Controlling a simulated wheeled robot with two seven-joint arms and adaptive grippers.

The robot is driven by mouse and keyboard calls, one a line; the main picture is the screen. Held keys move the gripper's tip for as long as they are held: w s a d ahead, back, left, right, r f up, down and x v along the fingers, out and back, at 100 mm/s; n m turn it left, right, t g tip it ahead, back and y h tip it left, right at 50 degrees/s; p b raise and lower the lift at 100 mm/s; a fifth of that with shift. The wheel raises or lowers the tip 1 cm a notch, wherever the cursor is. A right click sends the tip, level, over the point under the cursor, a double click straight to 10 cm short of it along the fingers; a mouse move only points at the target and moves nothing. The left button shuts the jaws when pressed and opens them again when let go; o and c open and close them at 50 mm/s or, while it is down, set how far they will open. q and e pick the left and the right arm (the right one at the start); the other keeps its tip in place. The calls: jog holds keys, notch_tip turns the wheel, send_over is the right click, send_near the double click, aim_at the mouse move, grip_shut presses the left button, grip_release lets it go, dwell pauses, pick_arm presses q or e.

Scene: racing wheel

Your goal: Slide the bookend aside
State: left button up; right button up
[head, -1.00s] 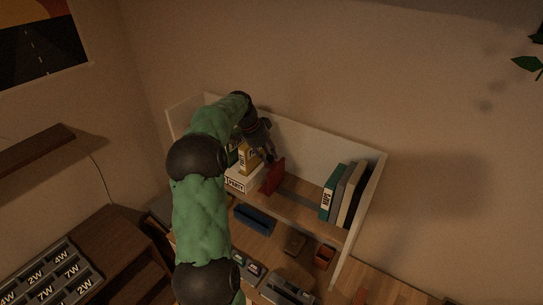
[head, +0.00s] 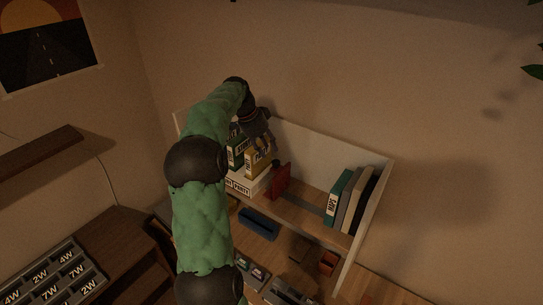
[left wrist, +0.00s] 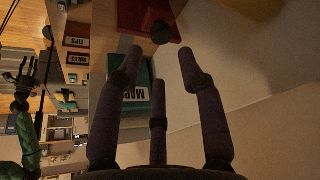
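The red bookend (head: 281,181) stands upright on the wooden shelf board, just right of the boxes on the left. In the left wrist view its red plate (left wrist: 140,14) and a dark round knob (left wrist: 161,32) show at the top, beyond the fingertips. My left gripper (head: 268,148) hangs above and left of the bookend. Its fingers (left wrist: 160,62) are spread, with nothing between them, apart from the bookend. My right gripper (left wrist: 22,82) shows small at the left of the left wrist view, its fingers apart and empty.
Green and yellow boxes (head: 257,163) sit on a white PARTY box (head: 240,184), close under my left gripper. A teal book (head: 337,197) and other books stand at the shelf's right end. A clear shelf strip (head: 308,201) lies between bookend and books.

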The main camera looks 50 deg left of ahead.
pick_arm(q)
jog(key=shift+v, duration=2.65)
jog(key=shift+f, duration=0.1)
